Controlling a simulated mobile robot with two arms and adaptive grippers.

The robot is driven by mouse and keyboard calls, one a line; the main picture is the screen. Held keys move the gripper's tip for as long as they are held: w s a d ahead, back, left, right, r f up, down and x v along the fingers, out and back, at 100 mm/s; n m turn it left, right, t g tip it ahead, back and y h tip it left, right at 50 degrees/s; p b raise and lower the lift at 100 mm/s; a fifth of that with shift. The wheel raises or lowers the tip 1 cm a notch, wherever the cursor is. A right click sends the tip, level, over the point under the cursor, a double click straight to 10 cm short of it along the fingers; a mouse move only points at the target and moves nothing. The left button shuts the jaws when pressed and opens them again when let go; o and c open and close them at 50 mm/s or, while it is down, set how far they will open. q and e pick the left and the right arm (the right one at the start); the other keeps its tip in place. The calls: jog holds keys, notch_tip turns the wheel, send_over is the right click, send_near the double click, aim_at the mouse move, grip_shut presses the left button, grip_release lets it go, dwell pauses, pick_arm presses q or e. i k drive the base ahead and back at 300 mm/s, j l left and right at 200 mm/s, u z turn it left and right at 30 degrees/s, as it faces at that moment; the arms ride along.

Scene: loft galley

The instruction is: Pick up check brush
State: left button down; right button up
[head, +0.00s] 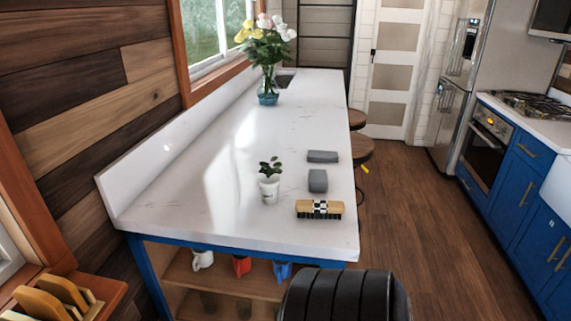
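The check brush (320,209) lies near the front right of the white counter (225,215). It is a tan block with a black-and-white checked band around its middle and a darker lower edge, likely bristles. It lies crosswise, close to the counter's right edge, with nothing on top of it. Neither my left nor my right gripper shows in the head view.
A small potted plant (269,187) stands left of the brush. A grey block (318,181) and a flat grey piece (322,156) lie behind it. A flower vase (267,90) stands far back. Stools (359,149) stand along the right side.

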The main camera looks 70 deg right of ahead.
aim_at(327, 208)
jog(key=z, duration=2.5)
